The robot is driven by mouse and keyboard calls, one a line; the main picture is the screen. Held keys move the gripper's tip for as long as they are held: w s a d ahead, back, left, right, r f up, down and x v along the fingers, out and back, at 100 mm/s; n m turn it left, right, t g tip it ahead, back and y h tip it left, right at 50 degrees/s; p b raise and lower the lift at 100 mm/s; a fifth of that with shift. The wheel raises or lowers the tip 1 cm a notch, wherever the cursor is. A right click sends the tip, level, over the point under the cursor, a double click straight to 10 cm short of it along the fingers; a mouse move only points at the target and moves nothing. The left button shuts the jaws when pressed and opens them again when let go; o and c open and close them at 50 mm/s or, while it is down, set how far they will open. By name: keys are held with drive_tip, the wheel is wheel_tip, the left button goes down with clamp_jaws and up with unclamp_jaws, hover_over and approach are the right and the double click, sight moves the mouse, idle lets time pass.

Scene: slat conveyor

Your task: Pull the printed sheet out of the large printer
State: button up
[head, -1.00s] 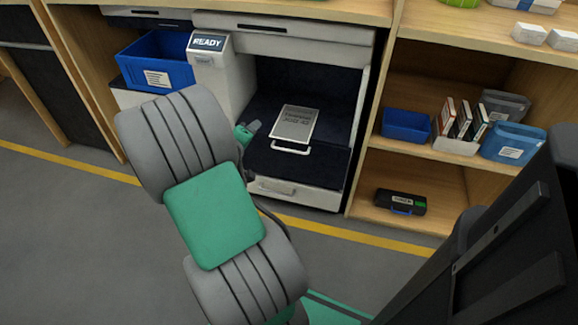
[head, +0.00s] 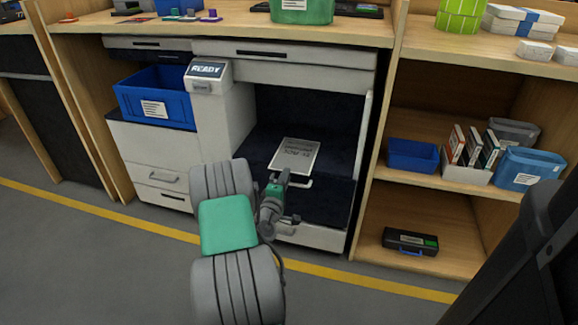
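The large printer (head: 229,112) is a white cabinet with a dark open bay and a panel reading READY. The printed sheet (head: 297,154) is a flat grey plate with dark lettering. It lies inside the bay on a dark tray, with a pale handle (head: 305,184) at its front edge. My gripper (head: 284,177) is at the front of the bay, just in front of the sheet and overlapping its near edge and part of the handle in the picture. The fingers are small and partly hidden, so I cannot tell whether they touch the handle or are open.
A blue bin (head: 130,99) sits left of the panel. Shelves at the right hold a blue box (head: 413,157), books (head: 472,147), a blue tub (head: 527,171) and a black case (head: 410,241). A yellow line (head: 120,221) crosses the open grey floor.

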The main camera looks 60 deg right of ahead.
drive_tip(key=shift+w+d, duration=0.15)
drive_tip(key=shift+d, duration=0.85)
clamp_jaws()
